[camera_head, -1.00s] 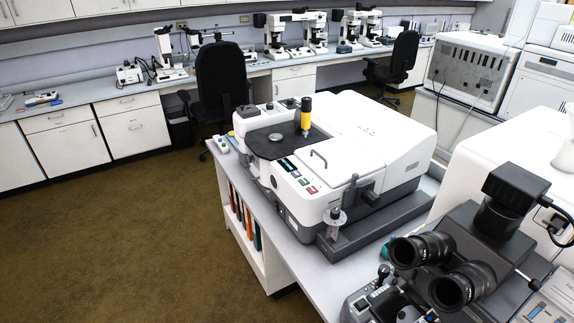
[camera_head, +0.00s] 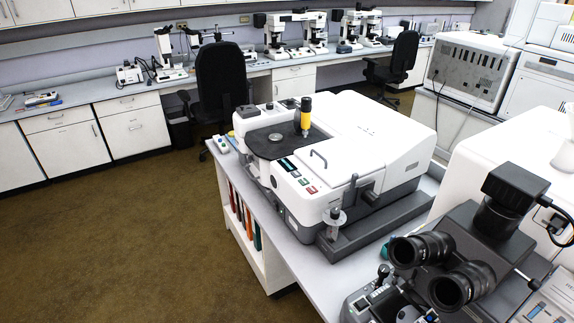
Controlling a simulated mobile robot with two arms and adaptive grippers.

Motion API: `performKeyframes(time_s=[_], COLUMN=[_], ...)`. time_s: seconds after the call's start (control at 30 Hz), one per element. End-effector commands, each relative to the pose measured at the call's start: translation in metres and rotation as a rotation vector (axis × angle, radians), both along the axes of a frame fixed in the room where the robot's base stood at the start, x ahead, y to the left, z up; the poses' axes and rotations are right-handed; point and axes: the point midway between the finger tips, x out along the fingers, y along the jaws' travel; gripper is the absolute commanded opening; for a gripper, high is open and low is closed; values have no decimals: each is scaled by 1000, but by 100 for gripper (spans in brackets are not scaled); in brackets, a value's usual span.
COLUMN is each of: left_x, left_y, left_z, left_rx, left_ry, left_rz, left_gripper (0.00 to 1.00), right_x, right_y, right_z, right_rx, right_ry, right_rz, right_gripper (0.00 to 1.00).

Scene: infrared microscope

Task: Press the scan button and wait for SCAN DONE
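The infrared microscope (camera_head: 345,140) is a large white instrument on the grey bench in the middle of the view. A black stage plate (camera_head: 268,143) with a small round metal disc (camera_head: 276,137) lies on its left part. A yellow and black upright cylinder (camera_head: 305,116) stands over the plate. On the front face are a small dark display (camera_head: 288,164) and a row of small buttons (camera_head: 307,185), some red and green. The display's text is too small to read. Neither of my grippers is in view.
A black binocular eyepiece unit (camera_head: 450,270) stands at the right front. A small handheld device (camera_head: 221,144) lies at the bench's left corner. Black chairs (camera_head: 220,80) stand before the back counter. The brown floor (camera_head: 110,240) at left is clear.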

Motion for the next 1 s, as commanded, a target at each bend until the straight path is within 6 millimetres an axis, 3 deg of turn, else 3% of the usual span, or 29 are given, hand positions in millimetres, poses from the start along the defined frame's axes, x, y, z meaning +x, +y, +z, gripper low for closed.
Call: performKeyframes(time_s=[0.03, 0.2, 1.0], left_x=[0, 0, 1], left_y=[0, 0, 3], left_z=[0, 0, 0], left_rx=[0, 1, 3], left_ry=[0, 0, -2], left_rz=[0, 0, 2], left_gripper=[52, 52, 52], right_x=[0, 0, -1], right_y=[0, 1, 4], right_z=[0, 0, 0], right_rx=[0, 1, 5], right_ry=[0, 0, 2], right_rz=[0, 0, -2], right_gripper=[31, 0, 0])
